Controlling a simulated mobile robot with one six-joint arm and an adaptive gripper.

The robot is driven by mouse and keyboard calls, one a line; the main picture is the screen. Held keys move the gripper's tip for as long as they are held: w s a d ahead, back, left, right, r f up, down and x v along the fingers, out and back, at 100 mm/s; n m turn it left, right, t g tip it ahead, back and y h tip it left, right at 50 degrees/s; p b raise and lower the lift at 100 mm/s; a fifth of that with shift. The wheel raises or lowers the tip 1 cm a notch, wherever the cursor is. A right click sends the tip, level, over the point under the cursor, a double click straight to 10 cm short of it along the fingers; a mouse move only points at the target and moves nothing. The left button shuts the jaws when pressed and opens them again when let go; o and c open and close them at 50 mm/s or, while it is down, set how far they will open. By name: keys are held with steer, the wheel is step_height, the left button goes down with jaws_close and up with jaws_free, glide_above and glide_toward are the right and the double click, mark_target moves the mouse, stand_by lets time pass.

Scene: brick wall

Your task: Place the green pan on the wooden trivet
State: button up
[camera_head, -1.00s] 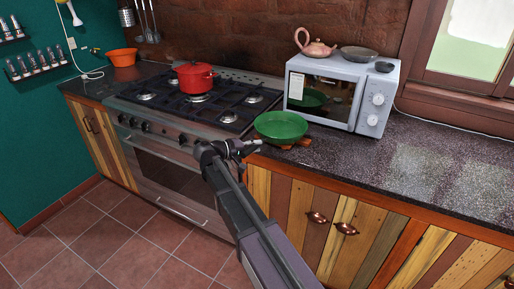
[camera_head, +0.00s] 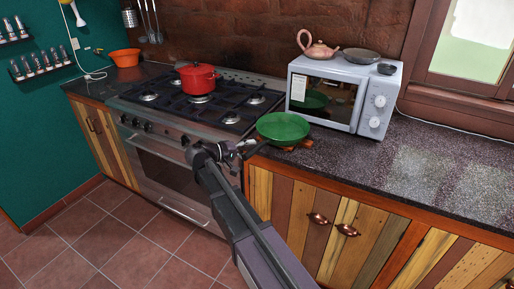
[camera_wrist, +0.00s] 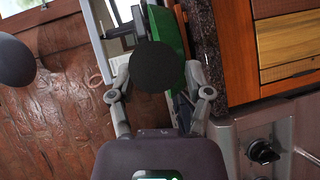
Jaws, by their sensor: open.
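The green pan (camera_head: 283,127) sits upright on the wooden trivet (camera_head: 303,146) on the counter, in front of the microwave. Its dark handle (camera_head: 257,147) points left toward the counter's front edge. Most of the trivet is hidden under the pan. My gripper (camera_head: 243,147) is at the handle end, over the counter edge between stove and cabinet. In the wrist view my gripper (camera_wrist: 160,62) has its fingers spread, with a dark round shape between them that hides part of the green pan (camera_wrist: 172,28). I cannot tell whether the fingers touch the handle.
The stove (camera_head: 196,110) with a red pot (camera_head: 197,78) is left of the pan. The microwave (camera_head: 343,92), with a teapot (camera_head: 318,48) and a grey dish (camera_head: 359,54) on top, stands close behind. The counter (camera_head: 420,165) to the right is clear.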

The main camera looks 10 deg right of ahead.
steer(key=p+v, duration=0.1)
steer(key=v, duration=0.7)
steer(key=shift+a, duration=0.35)
stand_by(1.2)
steer(key=shift+c, duration=0.3)
